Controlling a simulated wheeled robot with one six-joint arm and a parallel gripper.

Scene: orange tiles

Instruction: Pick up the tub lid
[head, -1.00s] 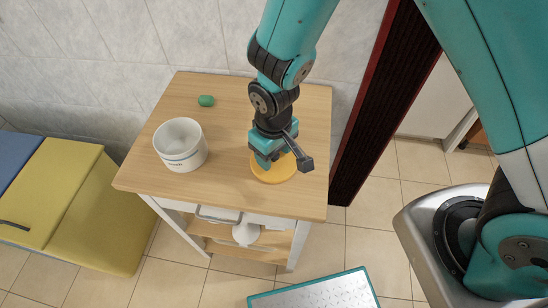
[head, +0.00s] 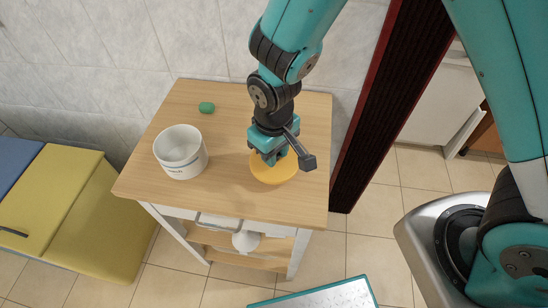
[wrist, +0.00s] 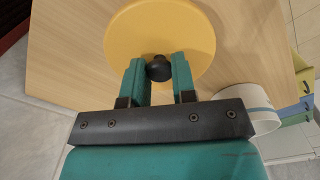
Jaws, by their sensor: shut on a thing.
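The tub lid is a flat yellow disc (head: 282,175) with a black knob, near the right side of the wooden table top. The lid also fills the upper middle of the wrist view (wrist: 190,30). My gripper (head: 272,160) is above the lid, and in the wrist view its teal fingers (wrist: 157,70) are on either side of the black knob (wrist: 158,68), shut on it. Whether the lid rests on the table or is slightly raised cannot be told. The white tub (head: 180,155) stands open to the left, apart from the lid.
A small green object (head: 207,107) lies near the back of the table (head: 225,190). The tiled wall is behind it and a dark red-edged door frame (head: 385,110) is at the right. A yellow and blue padded bench (head: 75,215) is at the left.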

